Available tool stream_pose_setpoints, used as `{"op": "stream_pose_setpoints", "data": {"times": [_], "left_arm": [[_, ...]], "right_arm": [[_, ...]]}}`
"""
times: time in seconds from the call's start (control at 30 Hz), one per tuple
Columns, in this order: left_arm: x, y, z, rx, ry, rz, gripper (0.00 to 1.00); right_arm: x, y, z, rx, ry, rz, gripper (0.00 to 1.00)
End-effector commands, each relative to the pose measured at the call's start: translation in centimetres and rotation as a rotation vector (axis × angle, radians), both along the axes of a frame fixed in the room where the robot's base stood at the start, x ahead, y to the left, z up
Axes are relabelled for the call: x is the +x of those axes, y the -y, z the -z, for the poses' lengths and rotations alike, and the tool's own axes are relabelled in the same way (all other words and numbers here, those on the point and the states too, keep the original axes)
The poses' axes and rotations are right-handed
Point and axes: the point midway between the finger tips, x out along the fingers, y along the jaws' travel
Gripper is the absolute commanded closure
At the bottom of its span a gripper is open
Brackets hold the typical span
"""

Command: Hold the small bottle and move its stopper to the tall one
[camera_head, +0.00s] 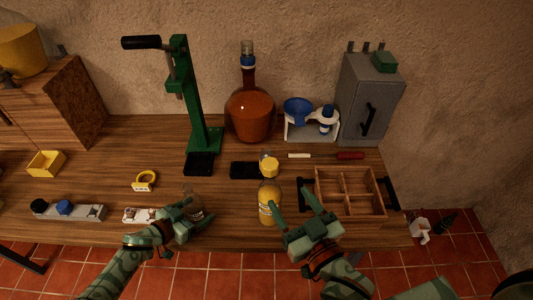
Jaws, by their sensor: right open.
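A small dark glass bottle (193,203) stands near the front edge of the table, partly hidden by my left gripper (187,212). That gripper's fingers are at the bottle; whether they are shut on it is unclear. A yellow-filled bottle (268,205) stands upright at the front middle, with a paler glass top. My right gripper (292,208) is open and empty, just right of this bottle, its fingers pointing away from me. A tall round amber bottle (250,112) with a long neck stands at the back. A blue-and-grey stopper (247,56) shows at its top.
A green lever press (190,95) stands at back left. A wooden divided crate (349,190) lies right of my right gripper. A white rack with a blue funnel (298,108) and a grey cabinet (368,100) stand at the back right.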

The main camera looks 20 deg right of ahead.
Motion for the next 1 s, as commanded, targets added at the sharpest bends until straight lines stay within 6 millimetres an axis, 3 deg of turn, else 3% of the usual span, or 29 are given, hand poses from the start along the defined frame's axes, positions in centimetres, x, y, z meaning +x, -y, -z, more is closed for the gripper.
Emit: {"op": "stream_pose_setpoints", "data": {"times": [0.37, 0.8, 1.0], "left_arm": [[-0.5, -0.9, -0.6, -0.001, 0.005, 0.000, 0.22], [-5.6, -7.2, -3.9, 0.000, 0.000, 0.002, 0.22], [-6.6, -8.6, -4.6, -0.001, 0.001, 0.000, 0.22]], "right_arm": [[0.0, 0.0, 0.0, 0.000, 0.000, 0.000, 0.38], [0.0, 0.0, 0.0, 0.000, 0.000, 0.000, 0.38], [0.0, 0.0, 0.0, 0.000, 0.000, 0.000, 0.38]]}}
